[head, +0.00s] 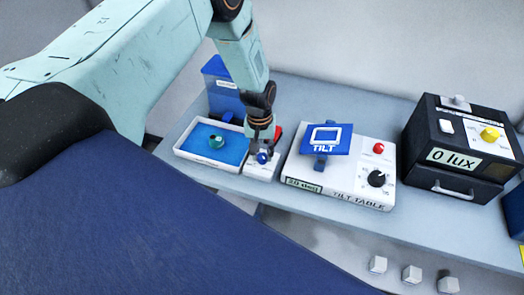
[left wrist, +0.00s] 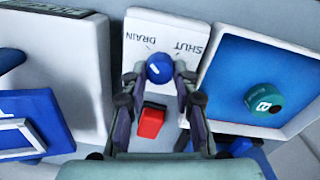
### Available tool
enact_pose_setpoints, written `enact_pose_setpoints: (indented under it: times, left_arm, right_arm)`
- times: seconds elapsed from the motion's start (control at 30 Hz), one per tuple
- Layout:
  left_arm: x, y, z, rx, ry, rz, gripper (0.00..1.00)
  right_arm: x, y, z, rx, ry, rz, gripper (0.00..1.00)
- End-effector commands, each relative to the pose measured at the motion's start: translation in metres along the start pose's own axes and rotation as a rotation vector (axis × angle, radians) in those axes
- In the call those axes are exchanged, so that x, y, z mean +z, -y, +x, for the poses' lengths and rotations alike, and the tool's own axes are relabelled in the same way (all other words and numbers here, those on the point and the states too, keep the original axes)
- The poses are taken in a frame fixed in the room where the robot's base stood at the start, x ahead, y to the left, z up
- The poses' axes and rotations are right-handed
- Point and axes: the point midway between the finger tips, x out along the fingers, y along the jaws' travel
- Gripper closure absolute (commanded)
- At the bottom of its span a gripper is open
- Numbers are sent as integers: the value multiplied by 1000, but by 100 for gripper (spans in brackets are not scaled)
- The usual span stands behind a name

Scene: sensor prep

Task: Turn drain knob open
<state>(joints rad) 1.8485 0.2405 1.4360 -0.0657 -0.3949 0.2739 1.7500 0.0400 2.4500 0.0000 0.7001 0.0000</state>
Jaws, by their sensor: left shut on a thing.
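The blue drain knob (head: 263,157) is on a small white panel (left wrist: 143,24) between the tray and the tilt table. In the left wrist view the knob (left wrist: 159,68) has a white mark, and the words DRAIN and SHUT appear upside down on the panel beyond it. I cannot tell for sure which word the mark points to. My left gripper (left wrist: 159,77) reaches down from above, with a finger at each side of the knob, shut on it. My right gripper is not in view.
A red block (left wrist: 150,122) is close behind the knob. A white tray (head: 180,151) with blue liquid and a teal round thing (head: 216,141) stands to the left. The tilt table (head: 300,171) is close on the right, with a black lux box (head: 425,182) beyond.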

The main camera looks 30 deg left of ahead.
Motion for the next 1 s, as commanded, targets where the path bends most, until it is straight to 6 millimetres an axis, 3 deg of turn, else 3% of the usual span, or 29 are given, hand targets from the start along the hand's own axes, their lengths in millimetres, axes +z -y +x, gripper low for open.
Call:
enact_pose_setpoints:
  times: [0.23, 0.27, 0.5, 0.83, 1.0]
  left_arm:
    - [6, 2, 3, -4, 14, -1, 100]
    - [6, 2, 3, -4, 14, -1, 69]
    - [3, 1, 2, -2, 7, 0, 48]
    - [1, 0, -1, 0, 3, 0, 48]
    - [0, 0, -21, 1, 1, -1, 48]
  right_arm:
    - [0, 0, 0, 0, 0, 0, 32]
    - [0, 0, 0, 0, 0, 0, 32]
    - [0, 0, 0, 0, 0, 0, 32]
    - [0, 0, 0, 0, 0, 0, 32]
    - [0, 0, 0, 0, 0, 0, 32]
